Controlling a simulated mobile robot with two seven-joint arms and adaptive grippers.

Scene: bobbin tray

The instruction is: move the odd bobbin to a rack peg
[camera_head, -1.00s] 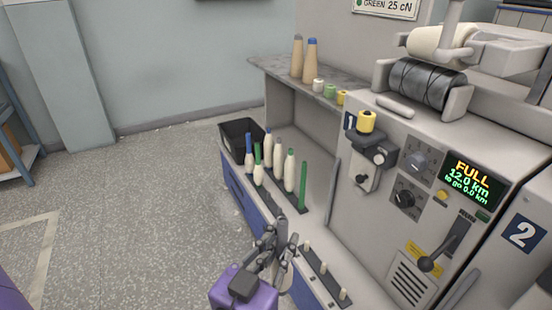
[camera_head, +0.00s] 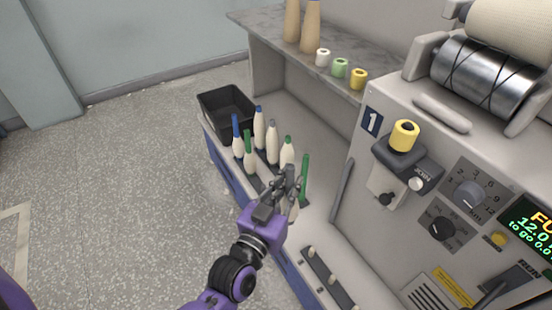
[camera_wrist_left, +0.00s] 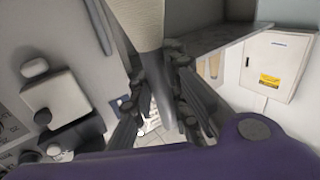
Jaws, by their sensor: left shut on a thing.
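My left gripper (camera_head: 290,185) is shut on a bobbin with cream yarn and a grey tube tip. In the left wrist view the grey tip (camera_wrist_left: 154,80) passes between the fingers, with the yarn body (camera_wrist_left: 138,22) beyond. The head view shows it mostly hidden by the fingers. Behind the gripper stand several cream bobbins with blue, green and grey tips, such as a blue-tipped one (camera_head: 238,148), a grey-tipped one (camera_head: 272,146) and a green-tipped one (camera_head: 287,154). A bare green tube (camera_head: 304,178) stands to their right. A dark peg strip (camera_head: 322,272) with pale pegs lies nearer.
A black bin (camera_head: 226,102) stands at the far end of the low shelf. The machine front (camera_head: 400,235) rises close on the right, with knobs and a yellow cone (camera_head: 403,136). Large cones and small spools (camera_head: 340,67) sit on the upper shelf. Open floor lies left.

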